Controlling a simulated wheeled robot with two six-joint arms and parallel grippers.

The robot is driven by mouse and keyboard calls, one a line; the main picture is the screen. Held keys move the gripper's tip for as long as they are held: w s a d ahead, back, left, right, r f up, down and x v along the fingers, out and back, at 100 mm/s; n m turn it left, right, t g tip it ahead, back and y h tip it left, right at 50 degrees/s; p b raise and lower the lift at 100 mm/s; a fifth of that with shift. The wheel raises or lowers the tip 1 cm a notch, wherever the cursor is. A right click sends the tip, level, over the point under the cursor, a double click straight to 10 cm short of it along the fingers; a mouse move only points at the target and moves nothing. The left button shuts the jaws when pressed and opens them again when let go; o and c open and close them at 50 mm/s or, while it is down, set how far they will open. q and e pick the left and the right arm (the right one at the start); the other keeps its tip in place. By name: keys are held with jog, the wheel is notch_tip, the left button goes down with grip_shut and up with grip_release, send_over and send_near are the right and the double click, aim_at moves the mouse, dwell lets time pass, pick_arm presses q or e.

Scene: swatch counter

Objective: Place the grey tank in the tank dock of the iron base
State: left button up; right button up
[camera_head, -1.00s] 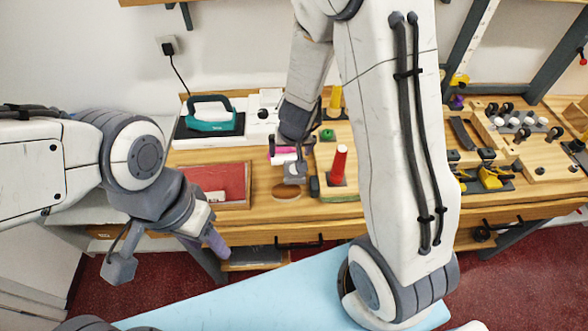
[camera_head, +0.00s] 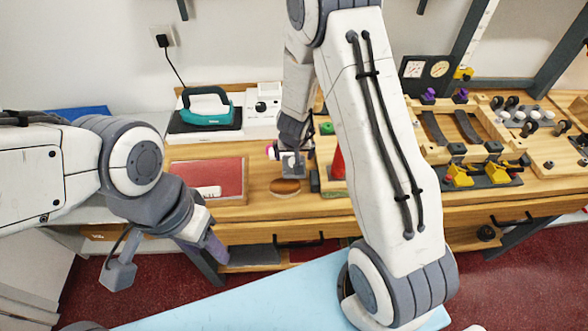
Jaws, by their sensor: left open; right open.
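The iron base (camera_head: 190,134) stands at the back left of the counter, with a teal iron (camera_head: 206,116) on it. A white block with a dark knob (camera_head: 263,104) adjoins it on the right. I cannot make out the tank dock. I cannot pick out the grey tank with certainty; a small dark grey block (camera_head: 315,181) stands right of my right gripper. My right gripper (camera_head: 291,160) is open, pointing down low over the counter, in front of the white block. My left gripper (camera_head: 166,258) is open and empty, in front of the counter's left part.
A red-topped tray (camera_head: 216,178) lies front left. A brown round disc (camera_head: 285,188) lies under my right gripper. A red cone (camera_head: 338,163) is partly behind my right arm. Yellow clamps (camera_head: 497,173) and a wooden rack (camera_head: 545,150) fill the right side.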

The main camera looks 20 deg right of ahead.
jog(key=shift+w+f, duration=0.1)
jog(key=shift+f, duration=0.25)
jog(key=shift+r, duration=0.15)
grip_shut()
